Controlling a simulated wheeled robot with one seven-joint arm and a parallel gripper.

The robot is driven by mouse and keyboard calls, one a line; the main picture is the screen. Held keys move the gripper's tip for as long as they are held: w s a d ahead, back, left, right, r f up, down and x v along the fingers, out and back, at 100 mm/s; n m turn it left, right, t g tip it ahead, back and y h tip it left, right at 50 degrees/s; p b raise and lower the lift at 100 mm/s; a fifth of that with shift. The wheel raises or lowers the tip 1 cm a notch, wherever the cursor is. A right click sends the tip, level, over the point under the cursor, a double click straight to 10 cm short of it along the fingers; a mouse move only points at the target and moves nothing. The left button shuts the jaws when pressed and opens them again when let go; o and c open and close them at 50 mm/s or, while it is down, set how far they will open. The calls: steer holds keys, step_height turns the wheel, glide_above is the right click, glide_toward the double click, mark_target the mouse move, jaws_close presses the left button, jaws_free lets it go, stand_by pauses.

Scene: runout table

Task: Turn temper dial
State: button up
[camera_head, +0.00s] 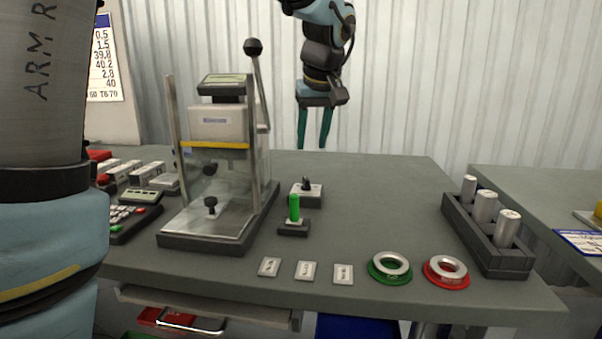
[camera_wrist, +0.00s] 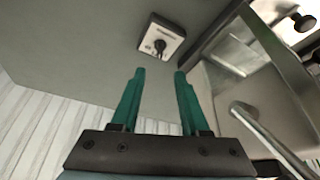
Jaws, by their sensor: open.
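The temper dial seems to be the black knob on a small pale box (camera_head: 307,196) on the table, right of the press machine; I cannot read its label. In the wrist view the box (camera_wrist: 161,38) lies beyond my fingertips, with its dark knob (camera_wrist: 159,46) facing me. My gripper (camera_head: 315,143) hangs above the back of the table, green fingers pointing down, apart from the dial. In the wrist view my gripper (camera_wrist: 160,72) is open with nothing between the fingers.
A clear-walled press (camera_head: 215,165) with a ball-topped lever (camera_head: 258,90) stands left of the dial. A green peg (camera_head: 294,207) on a dark base is just in front. Small tiles, a green ring (camera_head: 390,268) and a red ring (camera_head: 446,272) line the front edge. A rack (camera_head: 478,240) holds metal cylinders.

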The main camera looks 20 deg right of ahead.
mark_target(306, 178)
steer(key=p+x, duration=0.1)
steer(key=x, duration=0.9)
steer(key=shift+w+f, duration=0.15)
steer(key=shift+f, duration=0.1)
jaws_close()
